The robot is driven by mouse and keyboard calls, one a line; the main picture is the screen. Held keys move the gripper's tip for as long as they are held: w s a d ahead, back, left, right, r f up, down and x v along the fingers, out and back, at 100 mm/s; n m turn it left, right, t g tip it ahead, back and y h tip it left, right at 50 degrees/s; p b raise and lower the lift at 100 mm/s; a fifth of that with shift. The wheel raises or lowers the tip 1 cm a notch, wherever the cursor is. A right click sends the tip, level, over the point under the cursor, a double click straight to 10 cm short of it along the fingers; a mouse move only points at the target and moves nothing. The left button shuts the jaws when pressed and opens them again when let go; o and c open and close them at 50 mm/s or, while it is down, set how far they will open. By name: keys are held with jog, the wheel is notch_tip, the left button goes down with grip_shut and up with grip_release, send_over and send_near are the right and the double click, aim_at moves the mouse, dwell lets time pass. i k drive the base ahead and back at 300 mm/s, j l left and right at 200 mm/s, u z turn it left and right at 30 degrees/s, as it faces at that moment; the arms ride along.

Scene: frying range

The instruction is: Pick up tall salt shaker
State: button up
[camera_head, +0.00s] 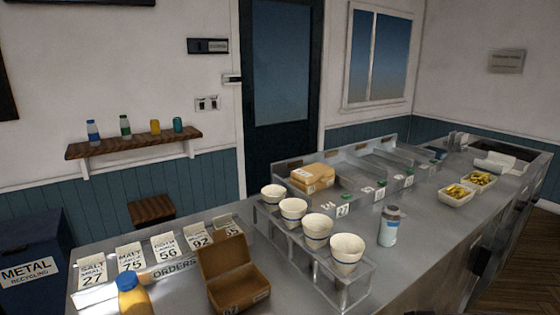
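A tall shaker (389,228), pale with a grey cap and a blue-grey label, stands upright on the metal counter. It is just right of the rack of white cups, and nothing touches it from the right. It looks like the tall salt shaker, but its label is too small to read. My gripper does not show in the head view. A small dark sliver at the bottom edge is too cut off to identify.
White cups (317,230) stand in a clear rack (356,285) left of the shaker. An open brown box (238,293) and a yellow bottle (134,296) are at front left. Food trays (457,201) sit farther right. The counter (440,235) right of the shaker is clear.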

aim_at(388, 226)
jog(key=k+l+z, duration=0.1)
jog(key=z, duration=0.3)
jog(key=l+z, duration=0.2)
jog(key=z, duration=0.15)
jog(key=k+l+z, duration=0.1)
jog(key=l+z, duration=0.15)
jog(key=z, duration=0.15)
